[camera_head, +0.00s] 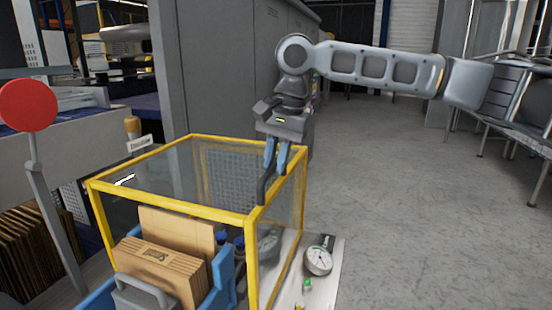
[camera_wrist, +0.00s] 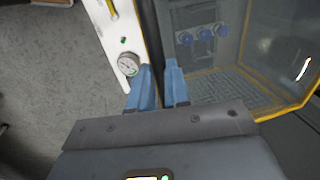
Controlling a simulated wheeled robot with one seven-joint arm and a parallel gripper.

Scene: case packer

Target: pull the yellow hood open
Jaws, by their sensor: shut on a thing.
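The yellow hood (camera_head: 172,204) is a box-shaped yellow frame with clear panels, standing over the packing station in the head view. Its yellow edge (camera_wrist: 287,109) and clear panel show at the right of the wrist view. My gripper (camera_head: 276,158) is at the hood's right side, pointing down. In the wrist view the dark bar (camera_wrist: 150,30) runs up from between the fingers. The part of the handle inside the grip is hidden.
Brown cartons (camera_head: 160,270) sit in a blue holder (camera_head: 222,285) under the hood. A round gauge (camera_head: 318,260) is on a pale panel to the right. A red disc (camera_head: 28,105) on a grey post stands left. Metal chairs (camera_head: 510,95) stand far right; the floor between is clear.

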